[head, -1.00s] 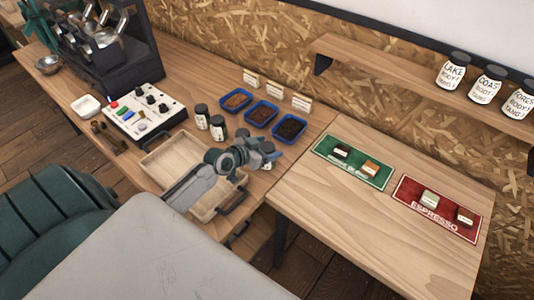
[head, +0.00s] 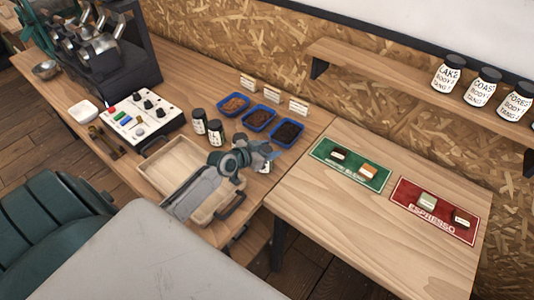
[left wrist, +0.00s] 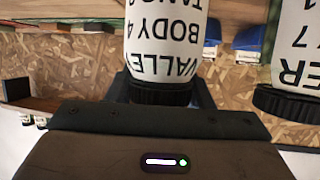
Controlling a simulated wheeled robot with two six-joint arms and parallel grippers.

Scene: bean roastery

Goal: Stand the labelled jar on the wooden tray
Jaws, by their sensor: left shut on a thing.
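My left gripper (head: 268,158) is at the right end of the wooden tray (head: 168,182), shut on a labelled jar (head: 265,167). Most of that jar is hidden behind the gripper in the head view. In the left wrist view the jar (left wrist: 165,40) is large between the fingers, inverted in the picture, with a dark lid and a white label reading "VALLEY BODY 4". The visible part of the tray is empty, and my left forearm covers some of it. I cannot tell whether the jar touches the table. My right gripper is not in view.
Two dark-lidded jars (head: 215,133) stand behind the tray. Blue bins (head: 259,118) of beans and a control panel (head: 134,117) are near. Another jar (left wrist: 295,45) shows at the wrist view's right edge. Green (head: 325,150) and red mats lie to the right.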

